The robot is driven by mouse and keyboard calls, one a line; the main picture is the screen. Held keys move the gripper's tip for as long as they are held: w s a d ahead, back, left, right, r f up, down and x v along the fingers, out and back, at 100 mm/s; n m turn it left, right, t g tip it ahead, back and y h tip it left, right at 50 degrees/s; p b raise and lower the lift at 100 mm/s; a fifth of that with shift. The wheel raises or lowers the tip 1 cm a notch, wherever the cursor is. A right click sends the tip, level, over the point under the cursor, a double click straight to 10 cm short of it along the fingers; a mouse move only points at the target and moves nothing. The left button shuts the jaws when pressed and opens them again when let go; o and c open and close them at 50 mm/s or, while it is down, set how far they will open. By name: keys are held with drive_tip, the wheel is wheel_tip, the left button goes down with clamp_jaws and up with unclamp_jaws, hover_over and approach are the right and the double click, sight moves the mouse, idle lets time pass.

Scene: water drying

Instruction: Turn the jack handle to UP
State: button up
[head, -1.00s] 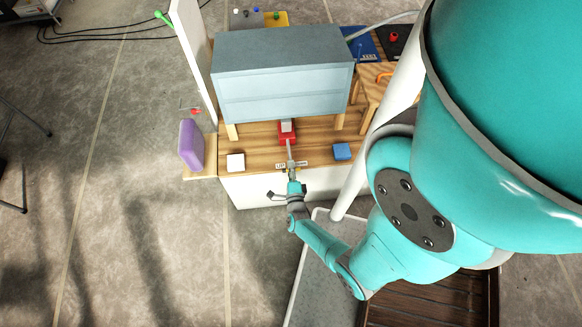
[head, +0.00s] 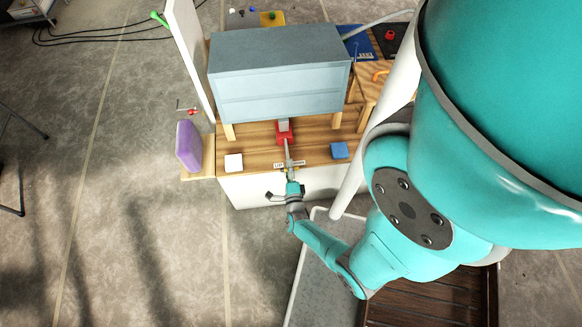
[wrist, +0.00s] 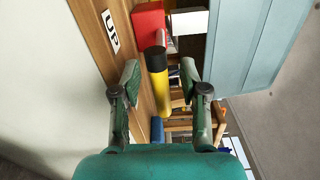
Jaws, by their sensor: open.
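The red jack (head: 283,137) sits on the wooden top under the front of the grey-blue cabinet, and it also shows in the wrist view (wrist: 148,22). Its handle has a yellow grip with a black end (wrist: 158,84) in the wrist view. My gripper (wrist: 160,78) is open, with one finger on each side of the handle's grip. I see gaps between the fingers and the grip. A white label reading UP (wrist: 111,31) lies on the wood left of the handle. In the head view my gripper (head: 291,180) is at the wooden top's front edge, and the grip is hard to make out.
The grey-blue cabinet (head: 280,75) stands on wooden legs just behind the jack. A white block (head: 233,162) lies left and a blue block (head: 340,150) right on the wooden top. A purple block (head: 189,147) stands at the far left.

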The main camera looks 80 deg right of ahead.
drive_tip(key=v, duration=1.1)
drive_tip(key=shift+a, duration=0.25)
drive_tip(key=shift+s+f, duration=0.1)
drive_tip(key=shift+s, duration=0.05)
drive_tip(key=shift+c, duration=0.5)
drive_tip(key=m, duration=0.1)
approach(287, 154)
drive_tip(key=shift+f+x, duration=0.2)
drive_tip(key=shift+x, duration=1.65)
drive_tip(key=shift+f+x, duration=0.15)
drive_tip(key=shift+x, duration=1.7)
clamp_jaws()
